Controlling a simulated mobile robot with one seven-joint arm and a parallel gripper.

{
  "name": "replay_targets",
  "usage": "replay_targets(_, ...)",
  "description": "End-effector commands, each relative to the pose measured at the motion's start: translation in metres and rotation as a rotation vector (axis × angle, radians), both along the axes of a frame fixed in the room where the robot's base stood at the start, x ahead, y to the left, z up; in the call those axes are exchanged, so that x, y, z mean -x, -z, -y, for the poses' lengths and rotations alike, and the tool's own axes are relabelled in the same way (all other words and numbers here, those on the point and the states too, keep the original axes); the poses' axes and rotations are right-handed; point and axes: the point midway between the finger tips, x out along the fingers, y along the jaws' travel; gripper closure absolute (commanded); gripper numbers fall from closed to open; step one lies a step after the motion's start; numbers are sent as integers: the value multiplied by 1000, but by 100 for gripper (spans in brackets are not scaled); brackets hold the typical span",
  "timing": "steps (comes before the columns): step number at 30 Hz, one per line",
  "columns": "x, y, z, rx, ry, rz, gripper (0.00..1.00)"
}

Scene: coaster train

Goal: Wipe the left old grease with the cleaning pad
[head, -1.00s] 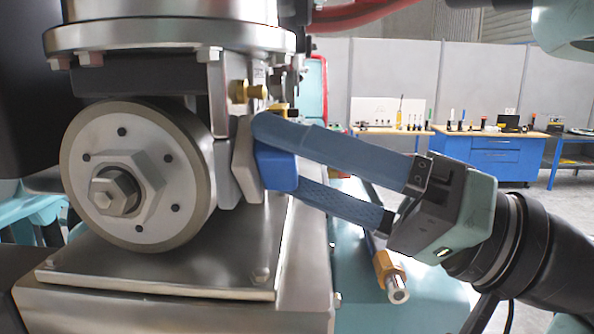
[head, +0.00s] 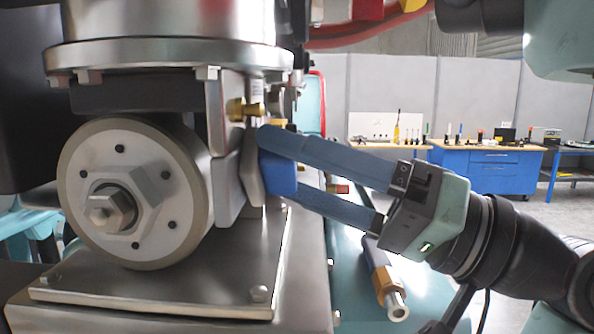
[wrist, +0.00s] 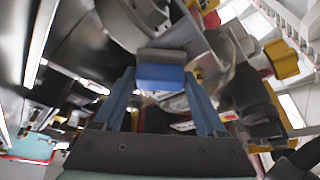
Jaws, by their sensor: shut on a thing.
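The cleaning pad (head: 281,174) is a blue block with a grey face (head: 252,172) on its left side. My gripper (head: 284,168) is shut on the blue block, with one long blue finger above and one below in the head view. The grey face is close against the right side of the metal plates (head: 229,178) beside the wheel; I cannot tell whether it touches them. In the wrist view the pad (wrist: 161,70) sits between my fingertips, in front of metal parts. I cannot make out any grease patch; the surface behind the pad is hidden.
A round metal wheel (head: 125,190) with a hex nut is left of the pad. A brass fitting (head: 243,109) is just above it. A brass-and-steel rod end (head: 386,285) lies below my gripper. Blue workbenches (head: 487,168) stand far back at the right.

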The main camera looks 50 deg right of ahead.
Motion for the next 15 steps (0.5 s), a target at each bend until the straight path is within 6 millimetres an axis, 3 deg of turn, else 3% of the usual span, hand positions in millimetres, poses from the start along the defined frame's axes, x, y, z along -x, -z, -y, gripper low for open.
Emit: replay_targets(15, 21, 1, -25, 3, -4, 0, 90)
